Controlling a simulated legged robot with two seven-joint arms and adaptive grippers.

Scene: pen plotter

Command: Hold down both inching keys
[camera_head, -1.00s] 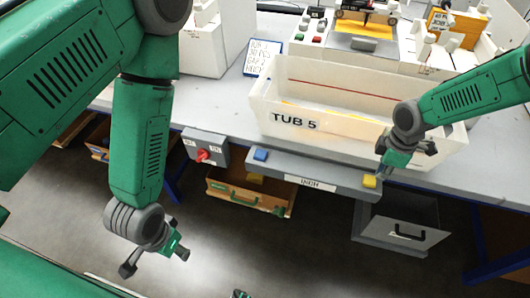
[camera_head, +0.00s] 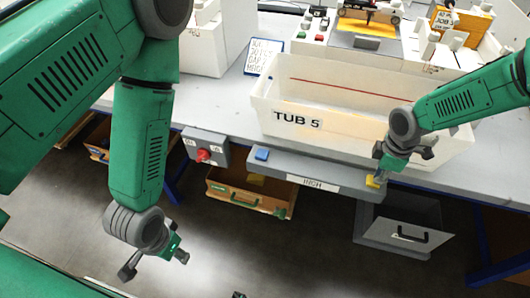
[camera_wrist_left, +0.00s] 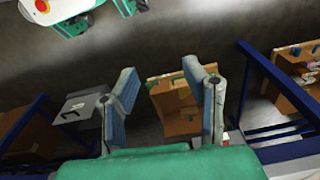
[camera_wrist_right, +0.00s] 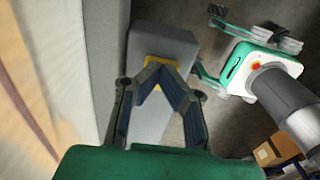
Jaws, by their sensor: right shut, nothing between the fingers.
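A grey bar (camera_head: 290,174) labelled INCH runs along the table's front edge. The blue key (camera_head: 261,154) sits at its left end, with nothing over it. The yellow key (camera_head: 371,182) sits at its right end, partly hidden by my right gripper (camera_head: 376,175). In the right wrist view the shut, empty fingertips (camera_wrist_right: 160,65) lie over the yellow key (camera_wrist_right: 152,61). I cannot tell whether they touch or press it. My left gripper (camera_head: 155,265) hangs low over the floor, left of the bar and away from both keys. Its fingers (camera_wrist_left: 160,72) are apart and empty.
A white tub (camera_head: 350,128) marked TUB 5 stands on the table just behind the bar. A grey box with a red knob (camera_head: 204,155) is mounted left of the bar. Open drawers (camera_head: 250,193) stick out below. The floor before the table is clear.

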